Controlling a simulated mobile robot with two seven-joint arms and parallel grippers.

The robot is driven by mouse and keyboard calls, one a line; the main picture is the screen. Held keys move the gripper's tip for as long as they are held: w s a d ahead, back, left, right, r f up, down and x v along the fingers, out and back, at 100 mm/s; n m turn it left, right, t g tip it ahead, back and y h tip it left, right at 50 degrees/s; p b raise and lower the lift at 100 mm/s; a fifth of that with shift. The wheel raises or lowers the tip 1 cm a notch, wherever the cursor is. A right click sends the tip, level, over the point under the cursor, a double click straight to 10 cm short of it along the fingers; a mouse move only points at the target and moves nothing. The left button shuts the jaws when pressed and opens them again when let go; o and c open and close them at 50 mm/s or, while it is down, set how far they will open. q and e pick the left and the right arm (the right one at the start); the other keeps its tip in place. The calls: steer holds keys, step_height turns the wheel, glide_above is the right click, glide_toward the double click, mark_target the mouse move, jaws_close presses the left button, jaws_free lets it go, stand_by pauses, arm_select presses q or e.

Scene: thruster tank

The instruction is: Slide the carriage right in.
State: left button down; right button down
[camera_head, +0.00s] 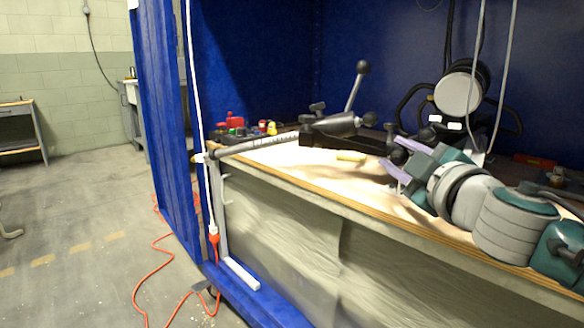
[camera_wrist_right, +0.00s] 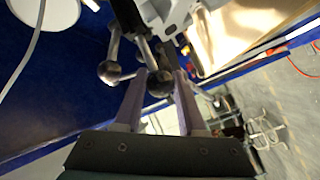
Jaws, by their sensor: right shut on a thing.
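The dark carriage (camera_head: 336,126) sits on a rail at the bench's far side, with a tall lever ending in a black ball knob (camera_head: 363,67). A second black knob (camera_head: 370,118) is at its right side. My right gripper (camera_head: 396,160) reaches in from the right, purple fingers at the near right side of the carriage. In the right wrist view a dark ball knob (camera_wrist_right: 160,83) lies between the purple fingertips, which are shut on it. Another ball knob (camera_wrist_right: 108,71) is just left of it. My left gripper is not seen.
A grey graduated bar (camera_head: 255,143) runs left from the carriage past the bench edge (camera_head: 350,205). Small coloured parts (camera_head: 250,128) and a yellow piece (camera_head: 351,156) lie on the bench. Hanging cables are at the back right.

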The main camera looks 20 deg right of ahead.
steer(key=shift+d+f, duration=0.1)
steer(key=shift+d, duration=0.1)
steer(key=c, duration=0.9)
jaws_free()
steer(key=shift+d, duration=0.1)
steer(key=shift+o, duration=0.7)
steer(key=shift+w+d, duration=0.1)
steer(key=shift+w, duration=0.05)
steer(key=shift+s+a, duration=0.2)
steer(key=shift+s, duration=0.1)
steer(key=p+v, duration=0.1)
steer(key=v, duration=0.8)
steer(key=shift+s, duration=0.2)
